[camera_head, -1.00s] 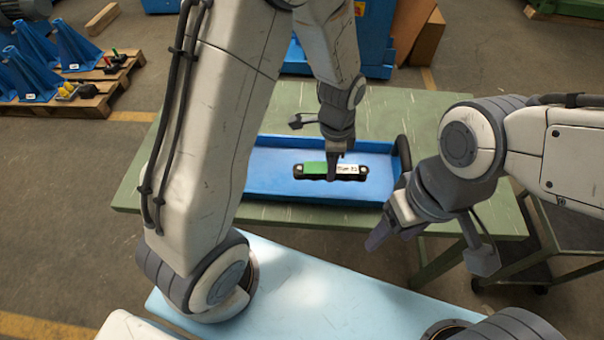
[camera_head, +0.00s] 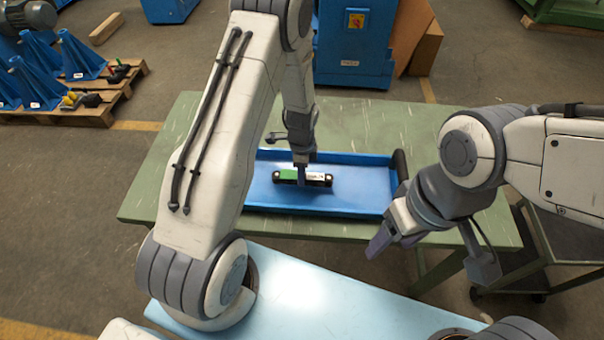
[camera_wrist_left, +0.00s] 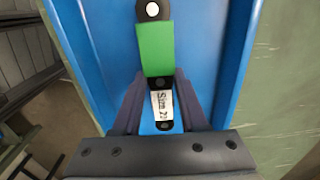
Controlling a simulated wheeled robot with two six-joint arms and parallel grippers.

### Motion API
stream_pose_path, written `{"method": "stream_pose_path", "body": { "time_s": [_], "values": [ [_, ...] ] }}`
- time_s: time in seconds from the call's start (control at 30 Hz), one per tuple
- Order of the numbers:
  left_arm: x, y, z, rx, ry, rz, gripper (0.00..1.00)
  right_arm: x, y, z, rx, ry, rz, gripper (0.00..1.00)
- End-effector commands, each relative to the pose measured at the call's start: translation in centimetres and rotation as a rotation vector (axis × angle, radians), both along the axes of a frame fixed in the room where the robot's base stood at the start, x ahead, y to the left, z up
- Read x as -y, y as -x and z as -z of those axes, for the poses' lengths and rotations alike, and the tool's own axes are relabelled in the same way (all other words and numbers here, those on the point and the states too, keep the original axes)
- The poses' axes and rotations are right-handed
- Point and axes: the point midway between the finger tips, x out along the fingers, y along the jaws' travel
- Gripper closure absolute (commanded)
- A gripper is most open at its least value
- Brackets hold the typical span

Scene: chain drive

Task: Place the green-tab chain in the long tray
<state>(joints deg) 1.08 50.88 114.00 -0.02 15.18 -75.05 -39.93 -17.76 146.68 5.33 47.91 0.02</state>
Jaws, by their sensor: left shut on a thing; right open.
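The green-tab chain (camera_head: 286,175) is a short dark piece with a green tab and a white printed label. My left gripper (camera_head: 302,178) is shut on it near the label. In the left wrist view the chain's green tab (camera_wrist_left: 155,48) points away from the fingers (camera_wrist_left: 160,108). The blue long tray (camera_head: 350,207) lies on the green table, and the chain is over its floor, inside the walls. I cannot tell whether the chain touches the floor. My right gripper (camera_head: 388,232) is open and empty, in front of the tray's right end.
The green table (camera_head: 400,120) has free room behind the tray. A light blue surface (camera_head: 330,290) lies in front. A dark roll-like handle (camera_head: 400,165) is at the tray's right end. A blue cabinet (camera_head: 352,50) stands behind, and pallets (camera_head: 90,110) lie far left.

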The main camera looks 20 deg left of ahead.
Motion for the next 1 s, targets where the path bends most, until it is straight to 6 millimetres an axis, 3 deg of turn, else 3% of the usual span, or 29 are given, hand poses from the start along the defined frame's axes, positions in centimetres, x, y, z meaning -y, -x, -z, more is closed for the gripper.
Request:
{"method": "stream_pose_path", "body": {
  "time_s": [0.17, 0.53, 0.57, 0.6, 0.63, 1.0],
  "values": [
    [0.0, -0.1, 1.3, 0.002, -0.001, 0.0, 1.0, 0.0, 0.0, -0.5, 0.0, 0.0, 0.0, 0.36],
    [0.0, -0.1, 1.8, 0.003, 0.0, 0.0, 1.0, 0.0, 0.0, -0.1, 0.0, 0.0, 0.0, 0.36],
    [0.0, 0.0, 1.8, 0.002, -0.001, 0.0, 0.5, 0.0, 0.0, -0.2, 0.0, 0.0, 0.0, 0.36],
    [0.0, 0.0, 1.7, 0.002, -0.001, 0.0, 0.35, 0.0, 0.0, -0.2, 0.0, 0.0, 0.0, 0.36],
    [0.0, 0.0, 1.7, 0.002, -0.001, 0.0, 0.28, 0.0, 0.0, -0.2, 0.0, 0.0, 0.0, 0.36],
    [0.0, -0.1, 1.3, 0.002, 0.0, 0.0, 0.28, 0.0, 0.0, -0.6, 0.0, 0.0, 0.0, 0.36]
  ]
}}
